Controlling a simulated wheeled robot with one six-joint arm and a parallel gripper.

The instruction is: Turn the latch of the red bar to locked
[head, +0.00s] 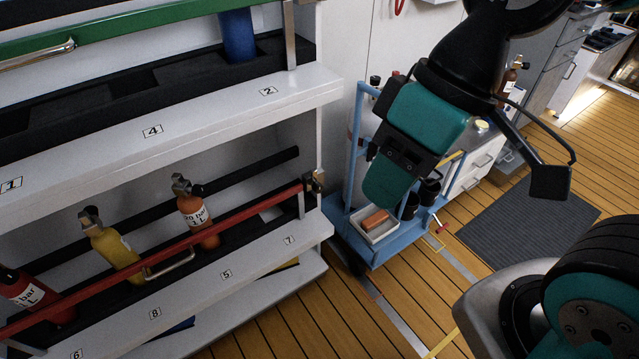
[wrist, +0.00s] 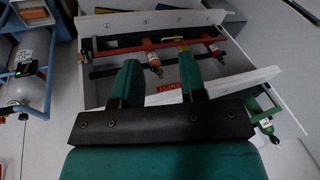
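The red bar (head: 100,277) runs across the front of the lower shelf, with a metal handle near its middle. Its latch (head: 315,182) is a small brass-and-dark piece at the bar's right end by the shelf post; I cannot tell which way it is turned. In the wrist view the red bar (wrist: 130,50) lies beyond the fingers, and its latch end is at the left, too small to read. My gripper (head: 378,195) hangs right of the latch, clear of the bar. In the wrist view its teal fingers (wrist: 158,72) are apart with nothing between them.
Red, yellow (head: 115,250) and orange (head: 198,215) bottles stand behind the red bar. A green bar (head: 130,28) and a blue bottle (head: 238,35) are on the upper shelf. A blue trolley (head: 385,245) stands close right of the shelf. Wooden floor is open in front.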

